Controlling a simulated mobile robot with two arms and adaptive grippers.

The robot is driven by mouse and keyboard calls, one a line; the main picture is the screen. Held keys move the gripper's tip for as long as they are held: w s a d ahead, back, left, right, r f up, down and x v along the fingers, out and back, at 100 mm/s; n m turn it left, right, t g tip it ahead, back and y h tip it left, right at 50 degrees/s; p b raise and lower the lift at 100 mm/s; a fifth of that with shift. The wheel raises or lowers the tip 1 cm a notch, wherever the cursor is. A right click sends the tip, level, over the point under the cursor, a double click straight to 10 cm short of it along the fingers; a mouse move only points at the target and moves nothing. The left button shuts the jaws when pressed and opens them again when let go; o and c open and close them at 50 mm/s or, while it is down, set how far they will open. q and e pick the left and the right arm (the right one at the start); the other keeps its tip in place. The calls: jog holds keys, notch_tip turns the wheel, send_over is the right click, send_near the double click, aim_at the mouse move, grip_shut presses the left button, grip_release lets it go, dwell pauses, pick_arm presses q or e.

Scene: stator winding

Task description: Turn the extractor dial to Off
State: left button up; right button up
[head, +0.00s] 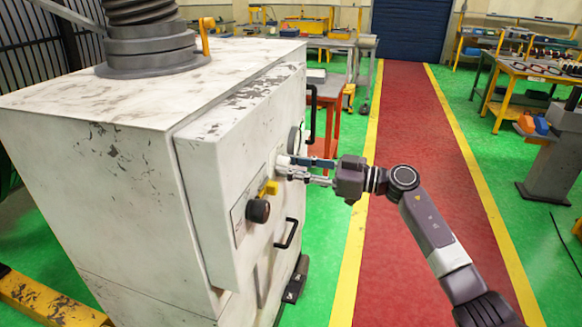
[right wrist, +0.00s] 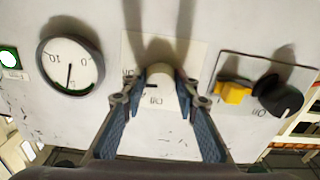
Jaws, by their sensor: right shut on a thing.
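The extractor is a worn white cabinet (head: 100,190) at the left of the head view. A pale round dial (right wrist: 160,82) sits on a light label plate on its front panel, in the middle of the right wrist view. My right gripper (right wrist: 158,92) is shut on this dial, with one blue-grey finger on each side. In the head view my right gripper (head: 290,165) reaches the panel from the right and partly hides the dial. Small lettering shows by the dial, and a short dark mark is at its left. My left gripper is out of view.
A round gauge (right wrist: 70,66) is left of the dial in the wrist view. A yellow switch (right wrist: 232,92) and a black knob (right wrist: 281,96) are to its right. A black door handle (head: 287,233) sticks out below. The red walkway (head: 400,110) beside the cabinet is clear.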

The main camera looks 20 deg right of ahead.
jog(key=n+b, duration=0.2)
jog(key=n, duration=0.5)
jog(key=shift+w+d+n+b, duration=0.1)
jog(key=shift+n+b, duration=0.3)
jog(key=n+b, duration=0.3)
jog(key=n, duration=0.2)
jog(key=shift+n+b, duration=1.45)
jog(key=shift+n, duration=0.55)
jog(key=shift+r, duration=0.1)
jog(key=o, duration=1.1)
jog(key=shift+o, duration=0.2)
